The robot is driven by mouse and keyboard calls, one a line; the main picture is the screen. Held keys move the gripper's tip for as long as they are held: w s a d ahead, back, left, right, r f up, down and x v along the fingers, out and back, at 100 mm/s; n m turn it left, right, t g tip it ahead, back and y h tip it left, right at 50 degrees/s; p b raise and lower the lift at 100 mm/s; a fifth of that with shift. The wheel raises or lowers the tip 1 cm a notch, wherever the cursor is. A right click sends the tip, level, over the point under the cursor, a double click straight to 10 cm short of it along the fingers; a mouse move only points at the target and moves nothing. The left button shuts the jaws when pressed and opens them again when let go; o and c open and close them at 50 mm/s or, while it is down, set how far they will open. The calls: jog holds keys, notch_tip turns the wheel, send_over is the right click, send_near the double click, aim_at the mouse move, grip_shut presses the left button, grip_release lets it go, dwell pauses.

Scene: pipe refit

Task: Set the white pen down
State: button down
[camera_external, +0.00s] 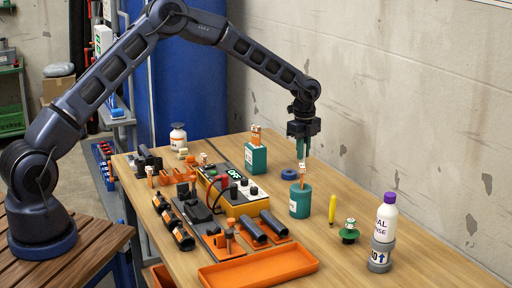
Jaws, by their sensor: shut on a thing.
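My gripper (303,152) points straight down above the teal cup (300,203), over the right half of the wooden table. It is shut on a thin upright thing, of which only a pale sliver shows. This fits the white pen, but its outline is too small to make out. An orange and whitish stick (302,174) stands in the cup just below the fingers. I cannot tell whether the held thing touches it or the cup.
A yellow marker (332,209) stands right of the cup, then a green-based spool (349,231) and a white bottle with purple cap (387,212) in a grey holder. A blue ring (289,174), teal block (256,158), yellow meter (240,203) and orange tray (258,270) stand nearby.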

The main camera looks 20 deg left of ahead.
jog(key=shift+f, duration=2.65)
jog(key=shift+f, duration=0.1)
jog(key=c, duration=1.4)
grip_release()
